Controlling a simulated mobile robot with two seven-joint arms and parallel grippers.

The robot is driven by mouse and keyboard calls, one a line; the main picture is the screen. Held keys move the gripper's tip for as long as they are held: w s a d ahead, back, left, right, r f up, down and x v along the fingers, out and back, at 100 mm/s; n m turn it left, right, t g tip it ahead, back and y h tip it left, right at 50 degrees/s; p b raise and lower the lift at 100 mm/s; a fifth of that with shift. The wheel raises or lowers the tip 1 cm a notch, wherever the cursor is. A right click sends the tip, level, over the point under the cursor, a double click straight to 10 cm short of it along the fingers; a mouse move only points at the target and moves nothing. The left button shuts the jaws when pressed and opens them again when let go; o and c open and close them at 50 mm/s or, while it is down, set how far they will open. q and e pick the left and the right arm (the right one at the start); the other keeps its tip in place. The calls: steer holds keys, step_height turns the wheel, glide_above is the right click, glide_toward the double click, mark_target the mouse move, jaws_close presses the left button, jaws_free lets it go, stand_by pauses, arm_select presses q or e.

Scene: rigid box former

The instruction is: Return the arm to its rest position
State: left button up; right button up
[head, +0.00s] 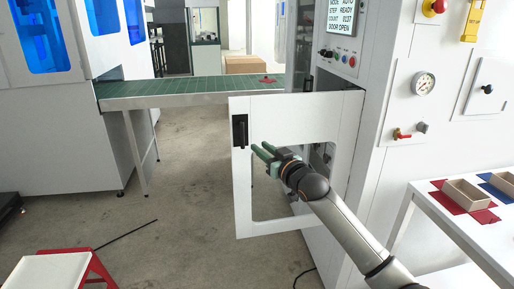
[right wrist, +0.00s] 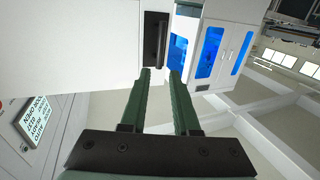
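My right arm reaches in from the lower right of the head view. Its gripper (head: 260,148) has two green fingers, held apart with nothing between them. It is in front of the open white machine door (head: 295,103), over the upper left part of its window. The black door handle (head: 240,131) is just left of the fingertips. In the right wrist view, the handle (right wrist: 155,35) shows beyond the fingertips (right wrist: 160,70), and I see no grip on it. My left gripper is not in view.
A display (head: 341,17) reads DOOR OPEN. A green conveyor (head: 190,88) runs behind the door. At right a white table (head: 440,222) holds open boxes (head: 466,194) on red and blue mats. A red and white stool (head: 50,270) stands lower left.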

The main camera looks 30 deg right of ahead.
steer(key=s+a+f+g, duration=0.1)
steer(key=s+a+f, duration=0.25)
steer(key=f, duration=0.35)
steer(key=s+a+f+n+g+y, duration=0.1)
steer(key=s+a+f+g, duration=0.2)
steer(key=f, duration=0.5)
steer(key=s+a+f, duration=0.3)
steer(key=s+f, duration=0.2)
steer(key=f, duration=0.2)
steer(key=s+a+f+g, duration=0.2)
steer(key=s+a+f, duration=0.2)
steer(key=s+f, duration=0.4)
steer(key=s+a+f+g, duration=0.2)
steer(key=s+f, duration=0.6)
steer(key=s, duration=1)
steer(key=shift+a+f+n+g+y, duration=0.2)
steer(key=shift+a+n+g+y, duration=0.15)
steer(key=shift+a, duration=0.85)
